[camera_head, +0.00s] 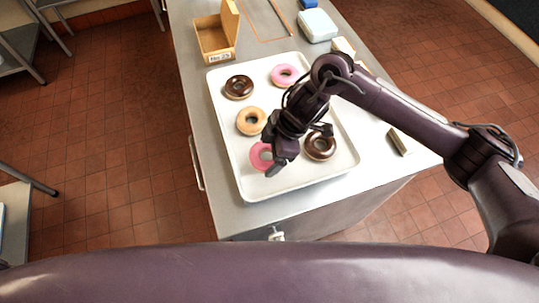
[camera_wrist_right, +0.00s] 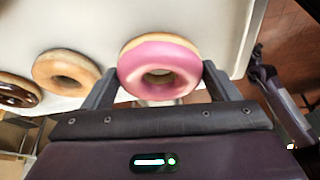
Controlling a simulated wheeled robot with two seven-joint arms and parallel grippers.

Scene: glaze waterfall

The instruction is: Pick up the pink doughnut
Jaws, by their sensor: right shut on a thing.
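A pink doughnut (camera_head: 259,156) is near the front left of a white tray (camera_head: 240,184) on a metal table. My right gripper (camera_head: 276,165) is at this doughnut and hides part of it in the head view. In the right wrist view, the pink doughnut (camera_wrist_right: 160,68) sits between the two fingers of my right gripper (camera_wrist_right: 160,85), one finger at each side. The gripper is shut on it. I cannot tell whether the doughnut is clear of the tray. A second pink doughnut (camera_head: 285,75) lies at the back of the tray. My left gripper is not in view.
The tray also holds a plain glazed doughnut (camera_head: 251,121) and chocolate doughnuts at the back left (camera_head: 239,87) and right (camera_head: 320,146). Behind it stand an open wooden box (camera_head: 215,42) and a white-blue block (camera_head: 318,25). A small block (camera_head: 399,142) lies right of the tray.

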